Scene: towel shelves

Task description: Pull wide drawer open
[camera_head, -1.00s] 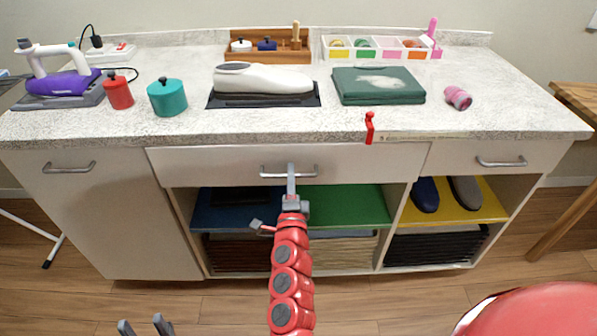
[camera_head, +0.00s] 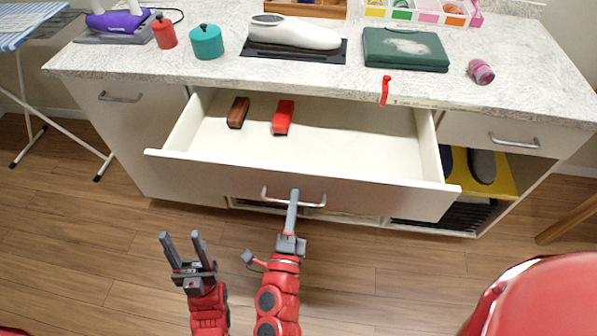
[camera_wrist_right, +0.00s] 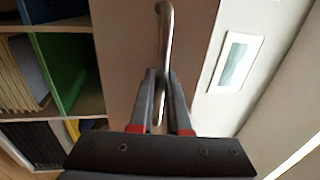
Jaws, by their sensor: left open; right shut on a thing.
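The wide drawer (camera_head: 320,191) is pulled well out from under the counter. Inside it lie a brown brush-like item (camera_head: 238,112) and a red item (camera_head: 283,117). The drawer's metal bar handle (camera_head: 313,203) is on its front. My right gripper (camera_head: 294,197) is shut on that handle; in the right wrist view the two fingers (camera_wrist_right: 160,98) lie on either side of the handle bar (camera_wrist_right: 165,35). My left gripper (camera_head: 183,240) is open and empty, in front of the drawer at the lower left, apart from it.
An ironing board (camera_head: 30,25) stands at the left. The wooden floor (camera_head: 90,240) is clear.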

